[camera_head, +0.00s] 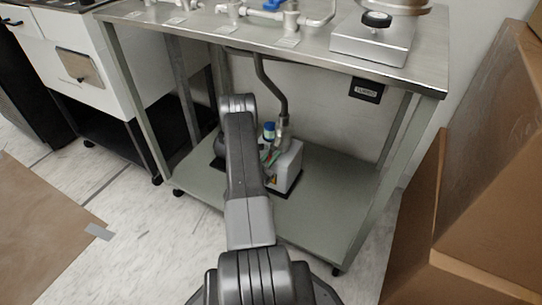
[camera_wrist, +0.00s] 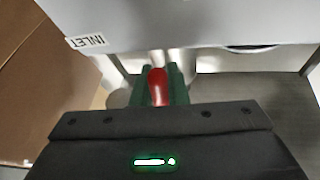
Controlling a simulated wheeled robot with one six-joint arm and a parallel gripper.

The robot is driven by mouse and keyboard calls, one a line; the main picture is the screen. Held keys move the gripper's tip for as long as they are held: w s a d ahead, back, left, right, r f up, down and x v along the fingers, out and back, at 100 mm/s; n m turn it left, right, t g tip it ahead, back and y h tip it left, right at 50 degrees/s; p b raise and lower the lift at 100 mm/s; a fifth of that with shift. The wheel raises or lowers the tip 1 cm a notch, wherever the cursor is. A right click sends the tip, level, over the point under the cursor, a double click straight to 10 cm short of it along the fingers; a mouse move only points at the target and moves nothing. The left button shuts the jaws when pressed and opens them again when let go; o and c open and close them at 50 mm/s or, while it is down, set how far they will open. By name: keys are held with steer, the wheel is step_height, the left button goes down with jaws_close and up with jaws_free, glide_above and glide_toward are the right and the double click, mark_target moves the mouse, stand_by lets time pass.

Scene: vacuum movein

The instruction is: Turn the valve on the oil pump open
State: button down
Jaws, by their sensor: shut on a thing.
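The oil pump (camera_head: 288,170) is a white-grey box with a dark base on the lower shelf of the metal table, partly hidden behind my arm. In the wrist view, a large pale surface with an INLET label (camera_wrist: 87,41) fills the top. A red valve handle (camera_wrist: 158,84) stands between the two green fingers of my gripper (camera_wrist: 161,82). The fingers are shut on the handle, one on each side. In the head view my gripper is mostly hidden by my arm, beside the pump. How far the valve is turned cannot be told.
The table top (camera_head: 205,27) overhangs the pump, with pipe fittings and a metal stand on it. A dark hose (camera_head: 272,85) drops to the pump. Cardboard boxes (camera_head: 490,160) stand close on the right. The shelf (camera_head: 325,205) is bare to the right of the pump.

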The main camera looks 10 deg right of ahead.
steer(key=shift+d+n, duration=0.1)
steer(key=shift+n, duration=0.3)
steer(key=c, duration=1.4)
jaws_free()
steer(key=shift+c, duration=0.2)
steer(key=shift+s+f, duration=0.1)
steer(key=b+v, duration=0.7)
steer(key=v, duration=0.6)
steer(key=shift+s+f, duration=0.25)
steer(key=shift+s, duration=0.05)
